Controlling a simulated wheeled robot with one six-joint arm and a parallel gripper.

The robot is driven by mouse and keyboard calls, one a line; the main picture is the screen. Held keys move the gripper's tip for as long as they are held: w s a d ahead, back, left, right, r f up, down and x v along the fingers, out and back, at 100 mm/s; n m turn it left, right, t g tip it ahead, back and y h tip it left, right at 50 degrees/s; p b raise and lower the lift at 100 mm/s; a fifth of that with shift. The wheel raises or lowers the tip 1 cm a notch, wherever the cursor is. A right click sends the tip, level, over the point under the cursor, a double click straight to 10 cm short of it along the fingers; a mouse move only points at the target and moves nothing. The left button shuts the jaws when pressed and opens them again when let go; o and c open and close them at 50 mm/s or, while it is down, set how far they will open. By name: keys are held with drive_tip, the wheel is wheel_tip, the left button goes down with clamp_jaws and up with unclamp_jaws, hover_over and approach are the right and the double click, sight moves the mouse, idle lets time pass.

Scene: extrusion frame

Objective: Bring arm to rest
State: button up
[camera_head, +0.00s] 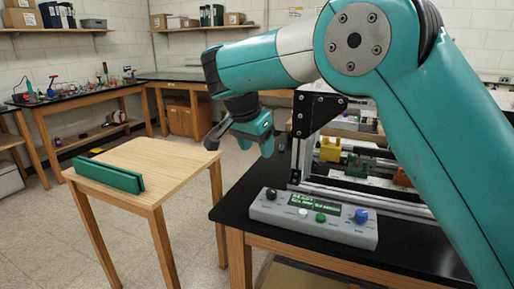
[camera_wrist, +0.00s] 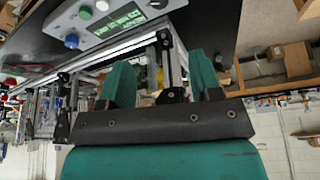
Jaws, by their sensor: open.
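My teal arm reaches in from the right in the head view and bends down to my gripper (camera_head: 246,128). My gripper hangs in the air near the gap between the wooden table and the black bench. In the wrist view my gripper (camera_wrist: 162,75) has its two teal fingers spread apart, with nothing held between them. The extrusion frame (camera_head: 305,135) stands on the black bench, to the right of my gripper in the head view. My arm hides part of the frame and bench.
A grey control box (camera_head: 315,218) with knobs and a green display sits on the black bench (camera_head: 228,208). A small wooden table (camera_head: 160,160) carries a green bar-shaped object (camera_head: 108,175). Floor is open at left. Other benches (camera_head: 80,95) and shelves line the walls.

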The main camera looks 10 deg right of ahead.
drive_tip(key=s+n+g+y, duration=0.1)
drive_tip(key=s+n+y, duration=0.2)
drive_tip(key=s+n, duration=0.5)
drive_tip(key=s+f+n+g+y, duration=0.1)
drive_tip(key=s+n+y, duration=0.3)
drive_tip(key=s, duration=2.3)
drive_tip(key=d+n, duration=0.1)
drive_tip(key=n, duration=0.4)
drive_tip(key=shift+f+n+g+y, duration=0.3)
drive_tip(key=shift+g, duration=0.1)
drive_tip(key=shift+w, duration=0.1)
